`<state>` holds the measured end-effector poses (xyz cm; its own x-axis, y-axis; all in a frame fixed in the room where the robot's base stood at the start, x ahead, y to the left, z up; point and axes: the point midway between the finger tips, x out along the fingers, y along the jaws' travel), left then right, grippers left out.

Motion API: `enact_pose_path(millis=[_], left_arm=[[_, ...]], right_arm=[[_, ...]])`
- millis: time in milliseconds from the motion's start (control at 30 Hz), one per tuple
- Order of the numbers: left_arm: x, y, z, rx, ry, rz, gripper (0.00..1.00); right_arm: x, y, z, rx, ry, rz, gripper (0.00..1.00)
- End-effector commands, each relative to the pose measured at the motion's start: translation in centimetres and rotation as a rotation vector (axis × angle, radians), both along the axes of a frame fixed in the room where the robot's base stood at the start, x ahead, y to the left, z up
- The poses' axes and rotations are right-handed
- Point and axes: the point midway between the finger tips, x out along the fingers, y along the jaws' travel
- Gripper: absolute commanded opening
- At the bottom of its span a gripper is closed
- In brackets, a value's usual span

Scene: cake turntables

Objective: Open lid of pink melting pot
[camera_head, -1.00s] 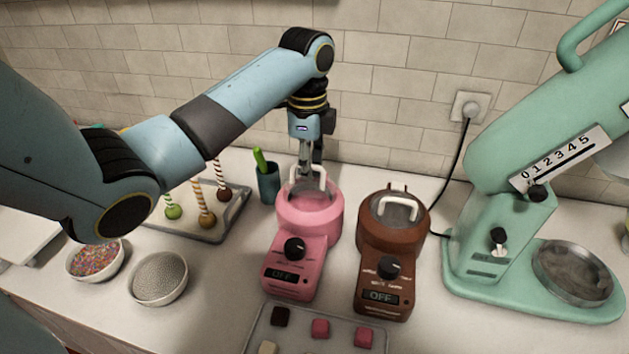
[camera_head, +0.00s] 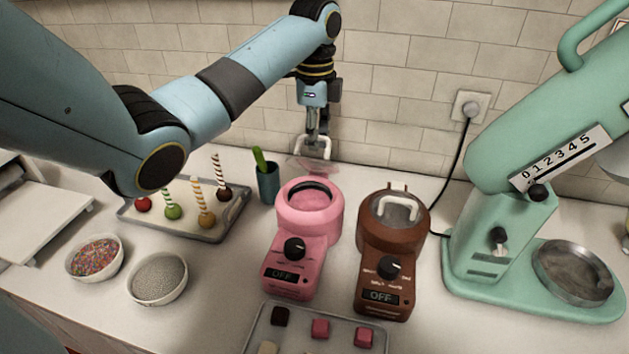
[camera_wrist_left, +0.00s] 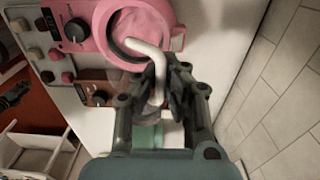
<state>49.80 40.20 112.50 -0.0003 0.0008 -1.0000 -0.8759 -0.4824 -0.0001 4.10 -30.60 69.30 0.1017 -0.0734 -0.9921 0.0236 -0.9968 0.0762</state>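The pink melting pot (camera_head: 309,206) stands on the counter, its round opening uncovered with pink contents inside. It also shows at the top of the left wrist view (camera_wrist_left: 103,27). My left gripper (camera_head: 318,140) is shut on the white handle of the clear lid (camera_head: 313,166). The lid hangs above and behind the pot, apart from it, near the wall. In the left wrist view, my left gripper (camera_wrist_left: 165,88) has the white lid handle (camera_wrist_left: 158,66) between its fingers.
A brown melting pot (camera_head: 392,232) with its lid on stands to the right, beside a green mixer (camera_head: 495,225). A green-handled tool in a dark cup (camera_head: 268,185) and a cake-pop tray (camera_head: 215,232) are left. A tray of cubes (camera_head: 298,333) is in front.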

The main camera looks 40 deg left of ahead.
Motion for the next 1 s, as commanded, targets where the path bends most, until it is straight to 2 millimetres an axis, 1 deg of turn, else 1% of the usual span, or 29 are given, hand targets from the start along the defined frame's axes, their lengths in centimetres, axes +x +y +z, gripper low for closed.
enact_pose_path(millis=[400,533,733,933,1000], left_arm=[[2.4,1.2,0.4,-0.001,-0.003,0.001,0.0],[2.7,1.4,0.4,0.0,-0.001,0.001,0.0],[4.0,2.1,0.1,0.0,-0.001,0.001,0.0],[4.6,2.5,0.1,0.0,-0.001,0.0,0.0],[5.0,2.7,-0.1,0.0,-0.001,0.0,0.0]], right_arm=[[0.0,0.1,-1.0,0.002,0.0,-0.001,0.4],[0.0,0.1,-1.1,0.002,0.0,-0.001,0.4],[-0.1,0.1,-2.3,0.001,0.001,-0.001,0.4],[-0.1,0.1,-2.7,0.001,0.001,-0.001,0.4],[-0.1,0.1,-3.1,0.001,0.001,0.0,0.4]])
